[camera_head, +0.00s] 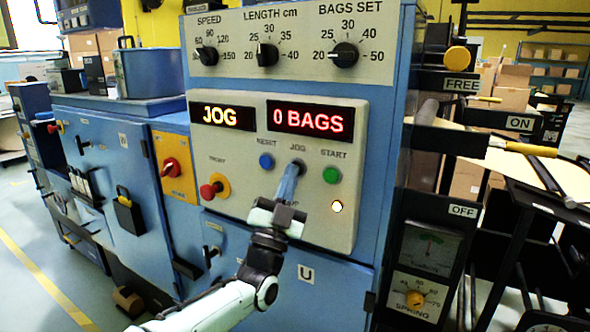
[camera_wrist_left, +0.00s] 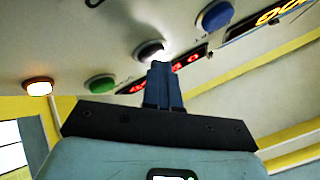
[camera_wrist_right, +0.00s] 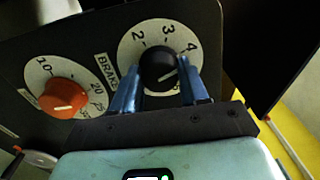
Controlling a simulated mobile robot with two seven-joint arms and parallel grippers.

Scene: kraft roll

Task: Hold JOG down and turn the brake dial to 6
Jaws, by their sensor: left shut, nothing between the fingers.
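My left gripper (camera_head: 291,172) is shut, with its blue fingertips at the grey JOG button (camera_head: 298,163) on the control panel. In the left wrist view, the fingertips (camera_wrist_left: 160,68) meet or nearly meet the dark JOG button (camera_wrist_left: 149,51). The left display (camera_head: 222,115) reads JOG. The black brake dial (camera_wrist_right: 158,68) shows in the right wrist view, on a white face marked 2, 3 and 4; other marks are hidden. My right gripper (camera_wrist_right: 160,88) has one finger on each side of this knob. I cannot tell whether they press it. A white line on the knob slants towards the upper right.
The blue RESET button (camera_head: 266,161), green START button (camera_head: 332,175) and red stop knob (camera_head: 211,190) flank JOG. The right display (camera_head: 309,119) reads 0 BAGS. An orange-red dial (camera_wrist_right: 63,97) sits left of the brake dial. A lever (camera_head: 505,147) juts out at the right.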

